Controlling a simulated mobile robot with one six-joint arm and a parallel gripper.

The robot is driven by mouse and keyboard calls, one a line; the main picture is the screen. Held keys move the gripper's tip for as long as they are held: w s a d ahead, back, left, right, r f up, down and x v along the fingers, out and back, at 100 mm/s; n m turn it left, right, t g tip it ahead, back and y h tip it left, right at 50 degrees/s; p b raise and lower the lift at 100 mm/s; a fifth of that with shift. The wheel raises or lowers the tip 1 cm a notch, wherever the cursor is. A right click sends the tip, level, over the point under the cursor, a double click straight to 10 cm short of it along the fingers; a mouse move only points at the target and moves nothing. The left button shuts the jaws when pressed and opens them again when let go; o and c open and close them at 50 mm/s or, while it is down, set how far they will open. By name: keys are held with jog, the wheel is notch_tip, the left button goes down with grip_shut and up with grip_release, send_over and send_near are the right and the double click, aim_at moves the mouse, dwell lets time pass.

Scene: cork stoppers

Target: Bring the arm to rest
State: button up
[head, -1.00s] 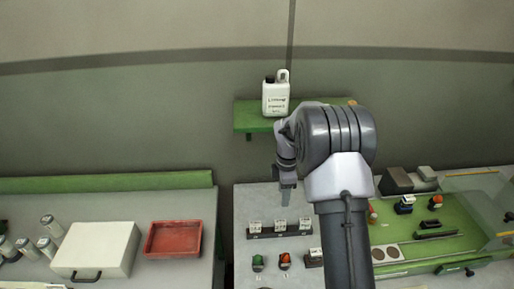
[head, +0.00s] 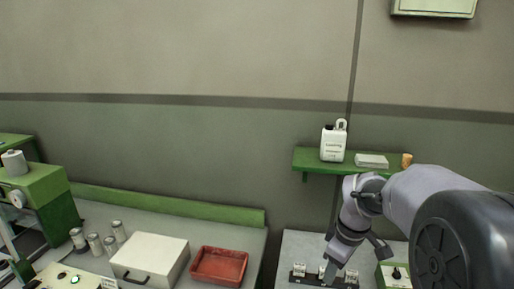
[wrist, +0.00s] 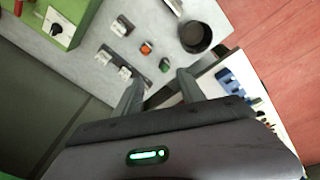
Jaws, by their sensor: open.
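My gripper (head: 328,270) hangs at the end of my arm, low and right of centre in the head view. It is over the pale grey bench, close to a dark rack (head: 298,273) with small white pieces. In the wrist view my gripper (wrist: 160,80) has its two dark fingers spread apart, with nothing between them. Beyond the fingertips are an orange-topped piece (wrist: 146,48) and a green-topped piece (wrist: 165,66) on the bench. The fingertips are partly hidden in the head view.
A dark round cup (wrist: 197,38) and a green box with a dial (wrist: 62,30) stand on the bench. A green shelf (head: 308,163) holds a white bottle (head: 333,145). Left are a red tray (head: 219,266) and a white case (head: 150,258).

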jog(key=s+a+f+m+t+b, duration=0.1)
jog(key=s+a+m+b, duration=0.2)
jog(key=s, duration=0.5)
jog(key=s+a+f+m+t+y+b, duration=0.1)
jog(key=s+a+m+b, duration=0.2)
jog(key=s+m+b, duration=0.2)
jog(key=s+a+f+m+t+b, duration=0.2)
jog(key=s+m, duration=0.3)
jog(key=s, duration=0.6)
jog(key=shift+s+a+m+y+b, duration=0.3)
jog(key=shift+s+a+b, duration=0.05)
jog(key=shift+a+b, duration=0.5)
jog(key=shift+f, duration=0.1)
jog(key=shift+d, duration=0.15)
